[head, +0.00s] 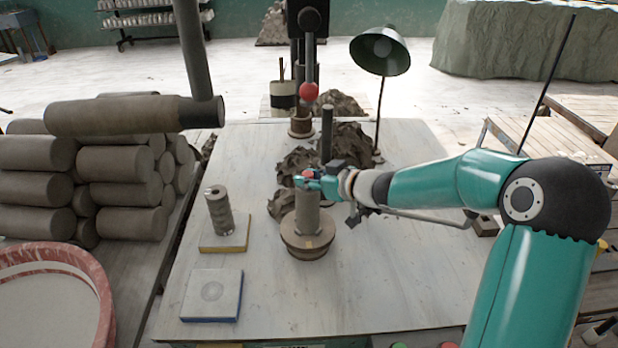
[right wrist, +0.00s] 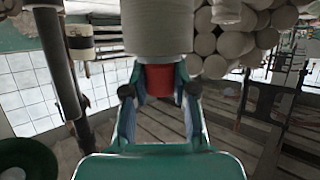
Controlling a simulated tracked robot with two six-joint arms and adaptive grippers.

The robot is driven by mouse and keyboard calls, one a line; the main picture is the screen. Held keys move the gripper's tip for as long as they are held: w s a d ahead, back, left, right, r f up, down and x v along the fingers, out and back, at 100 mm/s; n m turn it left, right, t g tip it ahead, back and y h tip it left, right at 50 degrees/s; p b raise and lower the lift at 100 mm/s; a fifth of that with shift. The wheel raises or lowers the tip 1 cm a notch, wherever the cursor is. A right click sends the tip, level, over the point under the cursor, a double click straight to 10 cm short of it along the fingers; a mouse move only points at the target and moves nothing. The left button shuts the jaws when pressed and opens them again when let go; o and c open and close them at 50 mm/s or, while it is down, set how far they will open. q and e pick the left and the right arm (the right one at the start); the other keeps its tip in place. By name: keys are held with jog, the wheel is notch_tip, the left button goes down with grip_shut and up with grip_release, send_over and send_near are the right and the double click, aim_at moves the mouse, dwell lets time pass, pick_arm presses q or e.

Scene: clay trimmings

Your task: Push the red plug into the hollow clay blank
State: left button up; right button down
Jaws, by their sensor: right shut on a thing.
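The grey-brown clay blank (head: 307,212) stands upright on a round brown stand (head: 308,246) near the middle of the table. The red plug (head: 309,174) shows at the blank's top end, partly hidden by my right gripper (head: 310,181). In the right wrist view, the red plug (right wrist: 159,80) is between the fingers of my right gripper (right wrist: 159,98), which is shut on it. There the plug meets the end of the pale clay blank (right wrist: 157,28). How deep it sits in the hollow is hidden. My left gripper is out of view.
A ridged clay piece (head: 219,211) stands on a yellow-edged board at left, behind a blue-edged board (head: 212,296). Clay lumps (head: 345,146), a lamp (head: 380,50) and a red-knobbed press (head: 309,91) are behind. The table's front right is clear.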

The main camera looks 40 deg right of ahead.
jog(key=c, duration=0.8)
grip_release()
jog(key=shift+c, duration=0.2)
jog(key=v, duration=1.2)
